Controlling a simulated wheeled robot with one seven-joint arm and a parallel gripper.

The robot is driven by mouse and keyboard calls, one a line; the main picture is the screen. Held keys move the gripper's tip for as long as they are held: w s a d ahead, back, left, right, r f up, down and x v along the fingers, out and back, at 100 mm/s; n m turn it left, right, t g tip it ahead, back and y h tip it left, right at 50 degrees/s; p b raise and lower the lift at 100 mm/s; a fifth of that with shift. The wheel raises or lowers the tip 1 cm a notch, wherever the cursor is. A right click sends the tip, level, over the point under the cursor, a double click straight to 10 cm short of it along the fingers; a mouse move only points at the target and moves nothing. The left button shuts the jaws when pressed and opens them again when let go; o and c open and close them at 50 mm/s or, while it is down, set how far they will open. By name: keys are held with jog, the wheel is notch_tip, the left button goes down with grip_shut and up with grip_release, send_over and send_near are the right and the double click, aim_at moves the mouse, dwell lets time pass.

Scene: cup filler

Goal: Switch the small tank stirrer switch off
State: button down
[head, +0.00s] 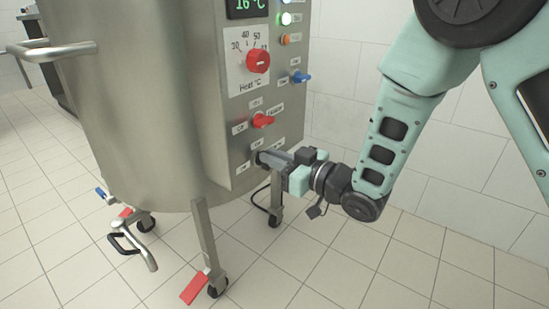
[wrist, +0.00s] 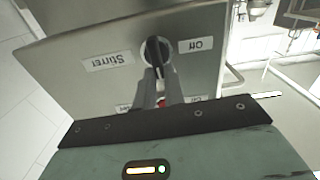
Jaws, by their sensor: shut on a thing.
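In the wrist view the knob (wrist: 157,48) sits between an upside-down "Stirrer" label (wrist: 108,61) and an "Off" label (wrist: 195,44). Its bar looks roughly upright in that picture; which setting it points at is unclear. My gripper (head: 264,157) reaches in from the right, and its fingers (wrist: 158,72) are shut on the lower part of the knob. In the head view the fingers mostly hide the switch.
Above the switch on the panel are a red switch (head: 263,120), a blue switch (head: 301,77), a red heat dial (head: 257,61), a lit green button (head: 286,18) and a display (head: 247,7). The steel tank (head: 130,110) stands on wheeled legs. Tiled floor is clear at the front right.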

jog(key=n, duration=0.1)
jog(key=n+b, duration=0.1)
jog(key=n, duration=0.2)
jog(key=shift+s+a+f+b, duration=0.15)
jog(key=shift+s+a+b, duration=0.05)
jog(key=shift+s+b, duration=0.1)
jog(key=n, duration=0.1)
jog(key=n+b, duration=0.1)
jog(key=n, duration=0.1)
jog(key=n+b, duration=0.1)
jog(key=n, duration=0.1)
jog(key=shift+s+a+f, duration=0.15)
jog(key=shift+s+f, duration=0.05)
jog(key=shift+f, duration=0.1)
jog(key=n+b, duration=0.1)
jog(key=n, duration=0.1)
jog(key=n+b, duration=0.2)
jog(key=shift+s+a+f, duration=0.1)
jog(key=shift+s+f, duration=0.05)
jog(key=shift+f, duration=0.2)
jog(key=shift+f+n+b, duration=0.2)
jog(key=shift+n+b, duration=1)
jog(key=shift+n, duration=0.9)
jog(key=c, duration=1.5)
grip_release()
jog(key=shift+r, duration=0.1)
